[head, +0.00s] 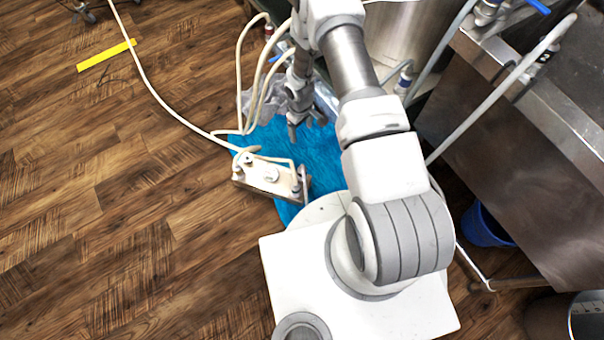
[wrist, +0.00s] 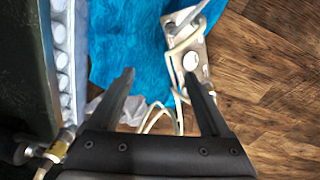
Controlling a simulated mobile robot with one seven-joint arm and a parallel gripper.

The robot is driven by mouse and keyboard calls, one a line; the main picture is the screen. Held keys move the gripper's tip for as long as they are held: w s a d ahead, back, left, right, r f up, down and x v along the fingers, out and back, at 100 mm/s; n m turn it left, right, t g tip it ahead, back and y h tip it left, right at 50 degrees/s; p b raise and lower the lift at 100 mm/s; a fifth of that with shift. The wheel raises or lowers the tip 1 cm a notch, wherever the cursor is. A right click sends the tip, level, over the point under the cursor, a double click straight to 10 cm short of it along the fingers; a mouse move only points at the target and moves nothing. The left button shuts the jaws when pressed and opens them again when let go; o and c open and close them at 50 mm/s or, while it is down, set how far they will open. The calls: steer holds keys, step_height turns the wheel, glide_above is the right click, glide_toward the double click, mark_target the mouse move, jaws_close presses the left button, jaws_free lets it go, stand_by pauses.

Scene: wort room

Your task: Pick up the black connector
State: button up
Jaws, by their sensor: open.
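I cannot make out the black connector clearly in either view. My gripper (head: 303,126) hangs over the blue cloth (head: 325,155), below the white arm. In the wrist view, my gripper (wrist: 159,76) has its two dark fingers spread wide, with nothing held between them. The blue cloth (wrist: 120,45) lies beneath the gap. A pale metal unit with a hose (head: 265,173) stands at the cloth's left edge. It also shows in the wrist view (wrist: 187,22), just past the right finger. My arm hides part of the floor behind the gripper.
Looped cream hoses (head: 241,75) rise beside the gripper and run across the wooden floor (head: 110,210). A steel bench (head: 500,140) and a blue bucket (head: 483,226) stand at the right. A steel vessel (head: 408,35) is behind. The left floor is largely clear, with a yellow strip (head: 106,55).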

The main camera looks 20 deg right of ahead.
glide_above(302, 167)
step_height(302, 167, down, 7)
step_height(302, 167, down, 11)
steer(key=b, duration=0.5)
steer(key=shift+r, duration=0.15)
steer(key=shift+f+b, duration=1.7)
steer(key=shift+f, duration=1.5)
steer(key=shift+c, duration=0.3)
steer(key=shift+r, duration=0.1)
jaws_close()
